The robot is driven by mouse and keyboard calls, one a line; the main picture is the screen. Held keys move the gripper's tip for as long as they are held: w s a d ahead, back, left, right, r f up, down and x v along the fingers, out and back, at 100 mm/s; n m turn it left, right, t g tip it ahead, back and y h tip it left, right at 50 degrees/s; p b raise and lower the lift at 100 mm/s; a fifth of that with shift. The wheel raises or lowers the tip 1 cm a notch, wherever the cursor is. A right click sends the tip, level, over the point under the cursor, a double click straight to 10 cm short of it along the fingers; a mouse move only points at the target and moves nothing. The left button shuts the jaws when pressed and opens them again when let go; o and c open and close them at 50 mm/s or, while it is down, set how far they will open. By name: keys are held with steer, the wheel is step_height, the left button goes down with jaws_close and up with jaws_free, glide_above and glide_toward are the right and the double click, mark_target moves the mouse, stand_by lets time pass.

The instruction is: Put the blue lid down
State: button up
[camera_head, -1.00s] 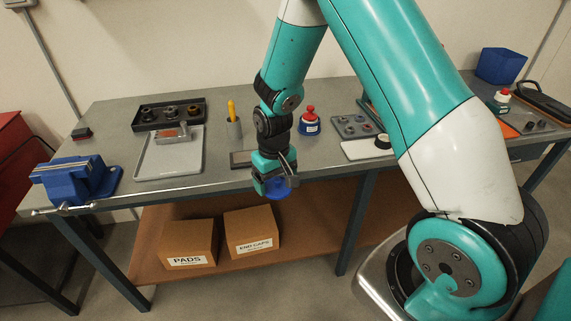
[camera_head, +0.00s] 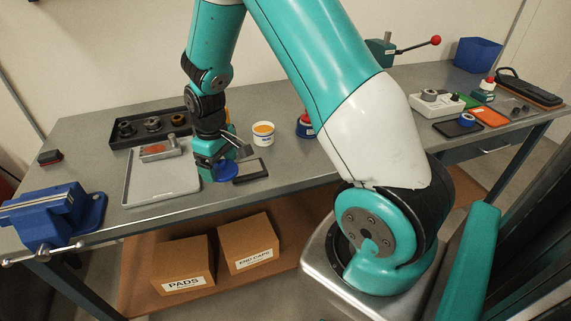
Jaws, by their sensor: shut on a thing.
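My gripper (camera_head: 222,167) is over the workbench (camera_head: 290,165), at the right edge of a light grey tray (camera_head: 150,188). It is shut on the blue lid (camera_head: 228,170), which shows partly below the jaws. I cannot tell whether the lid touches the bench. A white tub (camera_head: 263,138) with an orange inside stands just behind and to the right of the gripper. A dark flat pad (camera_head: 252,171) with a light edge lies right beside the lid.
A blue vise (camera_head: 48,210) stands at the left front corner. A black tray (camera_head: 150,128) with several round parts lies behind the grey tray. A blue bottle (camera_head: 304,127) with a red top stands to the right, partly behind my arm. Boxes sit on the shelf below.

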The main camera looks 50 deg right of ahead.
steer(key=s+d+r+n+b, duration=0.1)
steer(key=d+r+n+b, duration=0.6)
steer(key=d, duration=0.4)
steer(key=n+b, duration=0.3)
steer(key=n, duration=0.6)
glide_toward(292, 166)
step_height(292, 166, down, 7)
steer(key=shift+d+f+b, duration=0.1)
steer(key=shift+b, duration=0.5)
steer(key=shift+f, duration=0.1)
